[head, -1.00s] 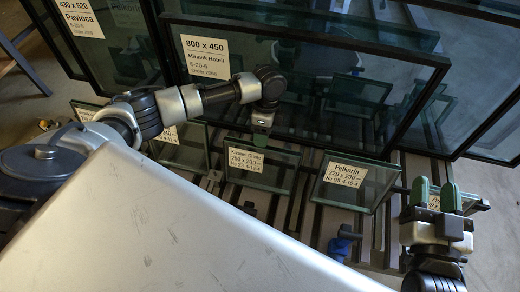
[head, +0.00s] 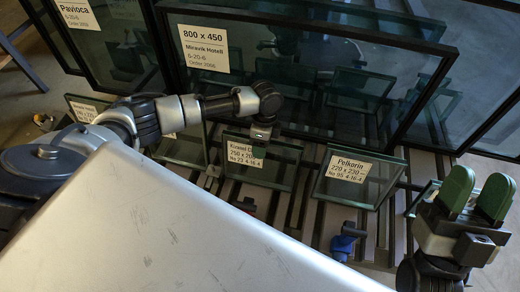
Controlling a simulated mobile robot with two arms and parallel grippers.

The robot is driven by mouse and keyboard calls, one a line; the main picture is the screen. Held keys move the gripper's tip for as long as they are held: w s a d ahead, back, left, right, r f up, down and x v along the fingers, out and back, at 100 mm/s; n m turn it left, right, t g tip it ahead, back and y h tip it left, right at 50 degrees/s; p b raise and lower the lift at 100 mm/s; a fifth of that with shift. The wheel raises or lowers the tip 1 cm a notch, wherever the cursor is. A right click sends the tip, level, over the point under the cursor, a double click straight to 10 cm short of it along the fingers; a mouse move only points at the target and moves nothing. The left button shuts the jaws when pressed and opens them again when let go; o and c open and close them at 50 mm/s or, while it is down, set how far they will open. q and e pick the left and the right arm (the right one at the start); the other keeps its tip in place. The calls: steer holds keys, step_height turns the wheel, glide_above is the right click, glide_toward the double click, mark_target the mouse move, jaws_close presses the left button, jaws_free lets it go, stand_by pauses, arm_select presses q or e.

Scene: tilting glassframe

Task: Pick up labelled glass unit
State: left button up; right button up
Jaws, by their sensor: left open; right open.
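Several labelled glass units stand in the rack. The small "Pelkorin" unit (head: 378,183), 220 x 230, leans right of centre. Left of it stands another small unit (head: 281,175), labelled 250 x 200. My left gripper (head: 260,148) hangs at that unit's top edge and covers part of its label. It is seen nearly edge-on, and I cannot tell whether it touches the glass. My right gripper (head: 475,195) is at the right, its two green pads apart with nothing between them. It partly hides a small glass unit (head: 418,199) beside it.
A large dark-framed "Miravik Hotell" unit (head: 213,82), 800 x 450, stands behind the small ones. A "Pavioca" unit (head: 100,48) is at the upper left. A blue clamp-like part (head: 345,243) sits low among the slats. Bare floor shows at the right.

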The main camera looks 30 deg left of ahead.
arm_select(q)
steer(key=shift+f, duration=0.4)
jaws_close()
steer(key=shift+r, duration=0.15)
stand_by(1.1)
